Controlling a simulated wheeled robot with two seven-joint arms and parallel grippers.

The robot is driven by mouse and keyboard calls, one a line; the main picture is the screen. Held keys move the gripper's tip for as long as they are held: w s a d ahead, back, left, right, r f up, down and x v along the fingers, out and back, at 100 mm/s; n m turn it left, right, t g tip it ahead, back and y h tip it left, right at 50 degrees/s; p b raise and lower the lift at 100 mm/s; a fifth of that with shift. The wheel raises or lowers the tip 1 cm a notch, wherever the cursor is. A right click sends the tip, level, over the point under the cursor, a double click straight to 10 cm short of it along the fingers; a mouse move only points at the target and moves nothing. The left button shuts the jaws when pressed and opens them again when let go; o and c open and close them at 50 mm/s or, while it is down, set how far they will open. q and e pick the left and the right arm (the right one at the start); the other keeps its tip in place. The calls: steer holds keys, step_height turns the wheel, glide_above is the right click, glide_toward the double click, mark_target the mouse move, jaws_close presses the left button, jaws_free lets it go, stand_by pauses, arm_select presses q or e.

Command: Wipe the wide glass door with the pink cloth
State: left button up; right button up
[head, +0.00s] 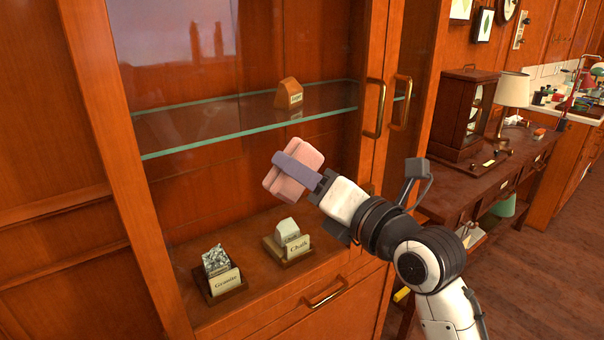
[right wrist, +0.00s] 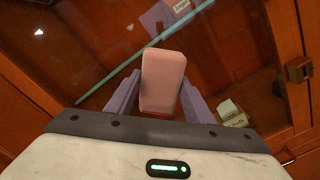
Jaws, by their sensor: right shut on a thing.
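The pink cloth (head: 292,166) is a folded pad held in front of the glass door (head: 230,190) of the wooden cabinet. My right gripper (head: 297,170) is shut on it, with one purple finger showing across the pad in the head view. In the right wrist view the pink cloth (right wrist: 162,82) stands between both purple fingers. The pad is close to the pane; I cannot tell whether it touches. My left gripper is not in view.
Behind the glass are a shelf (head: 240,117) with a labelled block (head: 289,94), and the Granite (head: 217,262) and Chalk (head: 287,235) samples below. Brass handles (head: 374,108) stick out right of the pane. A desk (head: 480,175) with a lamp (head: 512,90) stands to the right.

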mark_target(321, 168)
steer(key=shift+x, duration=0.95)
steer(key=shift+w+d+b, duration=0.2)
steer(key=shift+w+d, duration=0.15)
steer(key=shift+d, duration=0.3)
steer(key=shift+w+d+b, duration=0.15)
steer(key=shift+w+d, duration=0.25)
steer(key=shift+d, duration=0.2)
steer(key=shift+w+d, duration=0.35)
steer(key=shift+d, duration=0.1)
steer(key=shift+s+a+p, duration=0.35)
steer(key=shift+s+a, duration=0.25)
steer(key=shift+a, duration=0.25)
steer(key=shift+s+a+p, duration=0.3)
steer(key=shift+s+a, duration=0.25)
steer(key=shift+a, duration=0.3)
steer(key=shift+s, duration=0.1)
steer(key=shift+p+v, duration=0.6)
steer(key=shift+v, duration=2.3)
